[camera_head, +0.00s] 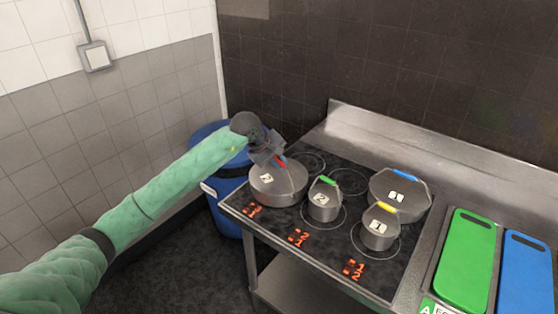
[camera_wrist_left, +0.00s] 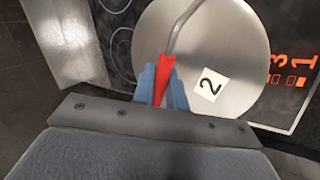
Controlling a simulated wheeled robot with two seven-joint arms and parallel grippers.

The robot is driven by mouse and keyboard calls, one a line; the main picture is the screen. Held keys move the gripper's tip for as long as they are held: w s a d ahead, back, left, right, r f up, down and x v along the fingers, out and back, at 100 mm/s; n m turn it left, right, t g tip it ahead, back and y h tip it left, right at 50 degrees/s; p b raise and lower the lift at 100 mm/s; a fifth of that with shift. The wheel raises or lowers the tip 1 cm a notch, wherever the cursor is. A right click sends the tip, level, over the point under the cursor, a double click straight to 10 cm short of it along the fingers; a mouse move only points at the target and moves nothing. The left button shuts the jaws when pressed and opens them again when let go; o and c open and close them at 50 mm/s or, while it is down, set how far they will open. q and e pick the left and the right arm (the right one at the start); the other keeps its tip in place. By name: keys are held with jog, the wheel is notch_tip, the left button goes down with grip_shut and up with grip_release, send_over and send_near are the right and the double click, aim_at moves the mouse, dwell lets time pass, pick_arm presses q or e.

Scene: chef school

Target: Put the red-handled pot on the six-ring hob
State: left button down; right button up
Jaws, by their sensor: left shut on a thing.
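The red-handled pot (camera_head: 279,188) is a steel pot with a lid and a white label that reads 2. It is at the front left corner of the six-ring hob (camera_head: 346,181), over that corner's ring; I cannot tell whether its base touches the glass. My left gripper (camera_head: 277,163) is shut on its red handle from above. In the left wrist view the blue fingers of my left gripper (camera_wrist_left: 161,88) pinch the red grip (camera_wrist_left: 165,70), with the pot lid (camera_wrist_left: 215,50) below. My right gripper is not in view.
A green-handled pot (camera_head: 323,202), a yellow-handled pot (camera_head: 379,230) and a blue-handled pot (camera_head: 397,200) stand on the hob to the right. Green (camera_head: 466,258) and blue (camera_head: 526,275) boards lie beyond. A blue bin (camera_head: 228,189) stands left of the hob.

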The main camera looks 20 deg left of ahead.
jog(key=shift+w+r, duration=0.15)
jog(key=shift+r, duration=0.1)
pick_arm(q)
jog(key=c, duration=1.4)
grip_release()
jog(key=shift+f, duration=0.1)
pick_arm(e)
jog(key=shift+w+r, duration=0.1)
